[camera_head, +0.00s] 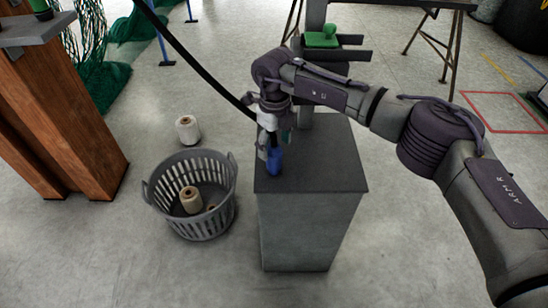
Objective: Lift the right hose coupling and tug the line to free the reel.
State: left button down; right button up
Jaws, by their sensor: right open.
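My right gripper (268,143) points down over the left part of the grey cabinet's top and is open. A small blue piece (275,161), which looks like the hose coupling, stands upright on the cabinet at the fingertips. The gripper partly hides it, and I cannot tell whether the fingers touch it. A black hose or line (205,72) comes down from the top edge and ends behind my right wrist, so its lower end is hidden. I cannot make out a reel. My left gripper is not in view.
The grey cabinet (335,180) has a mostly bare top. A grey basket (208,226) holding a twine spool (191,200) stands left of it, with a white spool (187,130) on the floor behind. A wooden post (60,120) stands at left, beside green netting (105,85).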

notch_tip(320, 180, down, 3)
jog(key=shift+a+f, duration=0.1)
grip_shut()
dwell(0.3)
